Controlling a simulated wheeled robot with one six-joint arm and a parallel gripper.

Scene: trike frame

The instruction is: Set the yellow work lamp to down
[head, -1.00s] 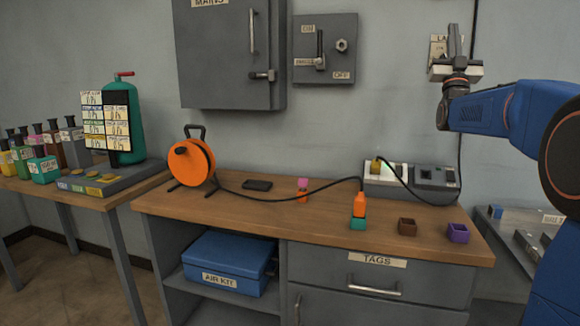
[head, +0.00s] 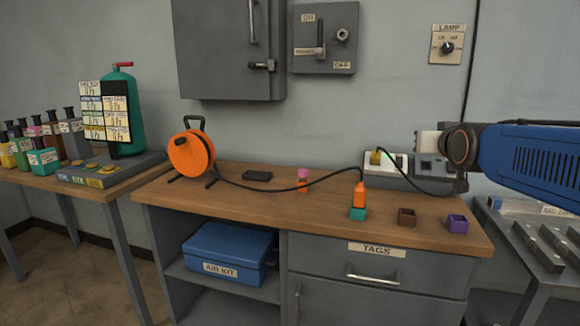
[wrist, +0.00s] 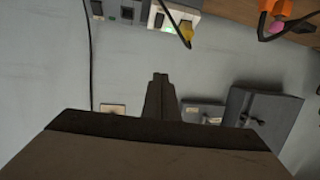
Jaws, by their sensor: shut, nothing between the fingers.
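No yellow work lamp shows in either view. A wall plate labelled LAMP (head: 447,44) with a round black knob is on the wall at the upper right of the head view. The small marks around the knob are too small to read surely. In the wrist view, a small pale plate (wrist: 112,109) shows low at left, partly hidden by my gripper's body. My gripper (wrist: 160,78) is shut and empty, its fingers together in the middle of the wrist view. In the head view my gripper's body (head: 427,144) is below the LAMP plate, over the bench's right end; its fingertips are not clear there.
The bench (head: 240,194) holds an orange cable reel (head: 190,153), small coloured cups and a power strip (head: 398,165) with a yellow plug, close to my gripper. A grey ON/OFF switch box (head: 324,39) and a cabinet (head: 230,45) project from the wall. Wall between is bare.

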